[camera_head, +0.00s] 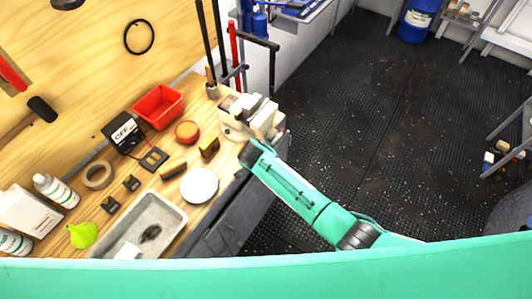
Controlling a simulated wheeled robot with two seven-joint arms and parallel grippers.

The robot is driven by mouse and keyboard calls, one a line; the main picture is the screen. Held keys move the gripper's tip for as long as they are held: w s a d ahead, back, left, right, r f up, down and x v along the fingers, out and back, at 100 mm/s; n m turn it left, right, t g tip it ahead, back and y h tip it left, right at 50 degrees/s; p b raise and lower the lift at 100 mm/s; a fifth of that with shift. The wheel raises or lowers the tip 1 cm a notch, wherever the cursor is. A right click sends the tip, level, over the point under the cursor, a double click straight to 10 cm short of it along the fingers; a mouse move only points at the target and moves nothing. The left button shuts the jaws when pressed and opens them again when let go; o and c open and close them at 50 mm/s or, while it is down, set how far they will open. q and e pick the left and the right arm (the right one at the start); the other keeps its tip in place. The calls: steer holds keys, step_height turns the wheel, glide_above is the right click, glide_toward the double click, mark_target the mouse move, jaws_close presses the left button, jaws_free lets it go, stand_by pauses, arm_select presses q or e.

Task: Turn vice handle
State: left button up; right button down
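The cream-coloured vice (238,124) sits at the right end of the wooden workbench, near its edge. I cannot make out its handle; it is too small or hidden behind my arm. My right arm, teal with dark joints, comes in from the lower right. Its dark end, with my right gripper (251,155), is right at the near side of the vice. The fingers do not show clearly, so I cannot tell whether they touch the vice or hold anything. My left gripper is not in view.
On the bench (217,158) are a red bin (157,106), a white round plate (199,186), a grey tray (172,213), a tape roll (97,174) and bottles (55,191). Upright rods (233,58) stand behind the vice.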

steer(key=shift+f, duration=0.2)
stand_by(0.3)
steer(key=c, duration=1.4)
jaws_free()
steer(key=shift+c, duration=0.2)
steer(key=shift+a+r, duration=0.1)
steer(key=b+v, duration=0.4)
steer(key=v, duration=0.9)
steer(key=shift+s+r, duration=0.25)
steer(key=shift+a, duration=0.15)
steer(key=shift+c, duration=0.2)
